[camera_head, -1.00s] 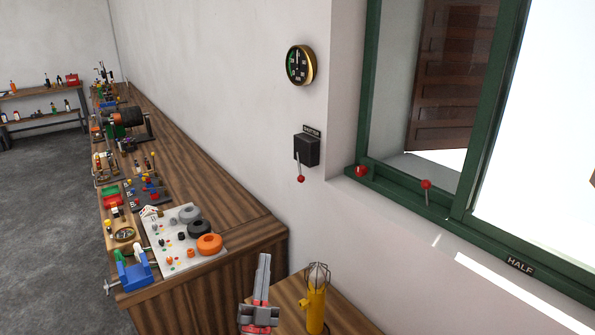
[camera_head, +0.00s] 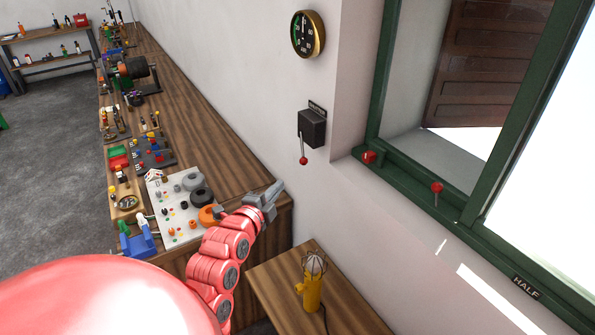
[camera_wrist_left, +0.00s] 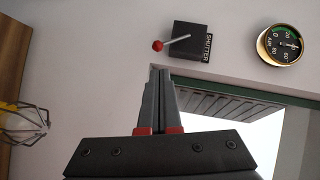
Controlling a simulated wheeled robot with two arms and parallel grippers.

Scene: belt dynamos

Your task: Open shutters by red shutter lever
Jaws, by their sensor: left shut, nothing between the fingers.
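The shutter lever is a thin metal rod with a red ball (camera_head: 303,160), hanging down from a black box (camera_head: 313,128) on the white wall. In the left wrist view the red ball (camera_wrist_left: 158,46) and the box (camera_wrist_left: 187,41), labelled SHUTTER, are just beyond the fingertips. My left gripper (camera_head: 277,189) is shut and empty, below and left of the lever in the head view and apart from it. Its fingers (camera_wrist_left: 162,73) meet in the wrist view. A brown slatted shutter (camera_head: 475,65) shows through the window. My right gripper is not in view.
A round gauge (camera_head: 308,34) hangs above the lever box. The green window frame (camera_head: 480,238) has two red knobs (camera_head: 369,157) and a HALF label. A caged yellow lamp (camera_head: 312,290) stands below on a small table. A cluttered workbench (camera_head: 190,120) runs along the left.

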